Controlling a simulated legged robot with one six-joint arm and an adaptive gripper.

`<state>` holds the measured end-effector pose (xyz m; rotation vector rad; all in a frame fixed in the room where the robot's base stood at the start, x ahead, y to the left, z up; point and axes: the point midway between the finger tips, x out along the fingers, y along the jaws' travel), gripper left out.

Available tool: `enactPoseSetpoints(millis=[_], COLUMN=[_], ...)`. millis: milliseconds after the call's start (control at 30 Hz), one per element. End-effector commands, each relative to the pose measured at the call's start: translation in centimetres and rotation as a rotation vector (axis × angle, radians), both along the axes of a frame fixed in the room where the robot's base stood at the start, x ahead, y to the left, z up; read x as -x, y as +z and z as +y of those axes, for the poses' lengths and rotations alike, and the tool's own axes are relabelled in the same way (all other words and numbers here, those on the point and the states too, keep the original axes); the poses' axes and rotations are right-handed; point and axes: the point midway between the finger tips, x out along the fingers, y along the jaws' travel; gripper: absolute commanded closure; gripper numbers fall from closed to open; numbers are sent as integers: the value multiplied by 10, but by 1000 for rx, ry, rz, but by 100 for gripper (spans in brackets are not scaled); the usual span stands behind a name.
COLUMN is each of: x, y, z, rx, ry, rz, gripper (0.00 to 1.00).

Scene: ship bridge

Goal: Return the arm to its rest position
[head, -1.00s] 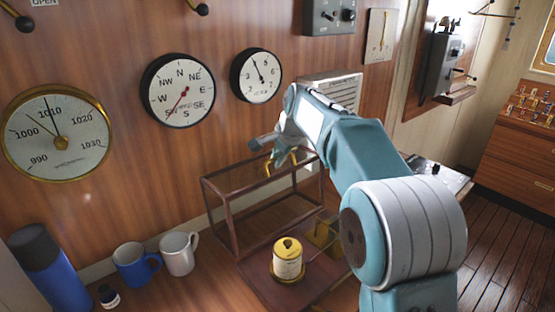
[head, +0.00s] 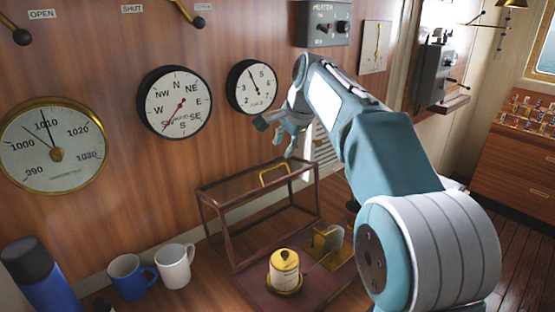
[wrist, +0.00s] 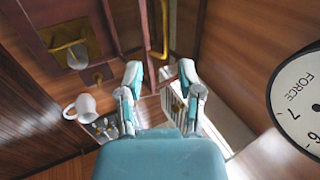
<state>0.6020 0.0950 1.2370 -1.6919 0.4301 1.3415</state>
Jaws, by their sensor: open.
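My gripper (head: 287,133) is open and empty, raised in front of the wood wall above the glass case. In the wrist view my gripper (wrist: 161,80) shows two fingers spread apart with nothing between them. My teal and white arm runs from the lower right up to a bent elbow, with the gripper hanging toward the left. The glass case (head: 223,194) with a brass handle (head: 275,170) on top stands below the gripper, apart from it.
A yellow and white drum instrument (head: 284,270) and a brass part (head: 328,242) sit at the case's front. A blue mug (head: 128,277), a white mug (head: 174,267) and a blue flask (head: 38,275) stand left. A force dial (head: 251,87) is close to the gripper.

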Motion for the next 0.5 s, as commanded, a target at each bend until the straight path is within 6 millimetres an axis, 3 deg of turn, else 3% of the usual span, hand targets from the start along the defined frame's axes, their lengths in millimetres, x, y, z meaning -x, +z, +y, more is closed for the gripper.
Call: enactPoseSetpoints(millis=[167, 500], x=[6, 8], y=[16, 19], z=[-4, -5], rx=[0, 1], ry=[0, 1], rz=[0, 1], gripper=[53, 53])
